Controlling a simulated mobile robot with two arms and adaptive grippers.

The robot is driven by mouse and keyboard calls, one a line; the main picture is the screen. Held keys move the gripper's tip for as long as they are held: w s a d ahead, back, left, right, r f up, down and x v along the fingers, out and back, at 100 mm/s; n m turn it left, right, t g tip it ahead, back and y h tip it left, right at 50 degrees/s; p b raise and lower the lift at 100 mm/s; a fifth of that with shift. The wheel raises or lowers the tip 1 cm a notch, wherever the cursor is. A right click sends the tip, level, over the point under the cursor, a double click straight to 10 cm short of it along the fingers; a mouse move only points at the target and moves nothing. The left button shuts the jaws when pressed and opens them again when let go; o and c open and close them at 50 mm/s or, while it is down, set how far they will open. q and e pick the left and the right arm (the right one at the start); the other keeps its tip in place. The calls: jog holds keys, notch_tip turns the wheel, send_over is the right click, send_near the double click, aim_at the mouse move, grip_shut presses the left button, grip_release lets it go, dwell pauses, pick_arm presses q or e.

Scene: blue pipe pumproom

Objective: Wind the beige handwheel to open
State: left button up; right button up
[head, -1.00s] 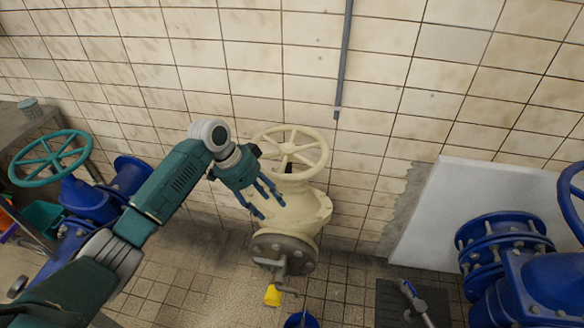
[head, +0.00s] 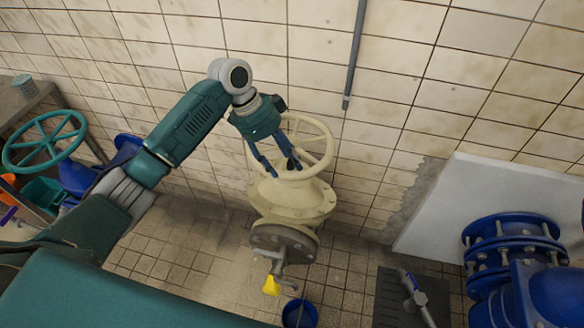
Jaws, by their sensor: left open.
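The beige handwheel (head: 327,139) sits on top of a beige valve body (head: 293,204) in the middle of the head view, against the tiled wall. My left gripper (head: 284,169) is open, with its blue fingers pointing down over the left part of the wheel's rim. The gripper hides that part of the wheel. I cannot tell whether the fingers touch the rim. My right gripper is not in view.
A teal handwheel (head: 44,141) on a blue valve stands at the left, by a metal table (head: 35,98). Blue flanged pipework (head: 512,245) and a white panel (head: 440,222) are at the right. A blue bucket (head: 300,313) and a yellow object (head: 271,286) are below the valve.

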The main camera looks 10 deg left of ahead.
aim_at(293, 174)
pick_arm(q)
jog(key=x, duration=0.3)
jog(key=shift+w+f+p, duration=0.1)
jog(key=shift+p, duration=0.25)
jog(key=shift+x, duration=1.2)
jog(key=shift+c, duration=1.4)
jog(key=c, duration=0.8)
grip_shut()
jog(key=shift+w, duration=0.1)
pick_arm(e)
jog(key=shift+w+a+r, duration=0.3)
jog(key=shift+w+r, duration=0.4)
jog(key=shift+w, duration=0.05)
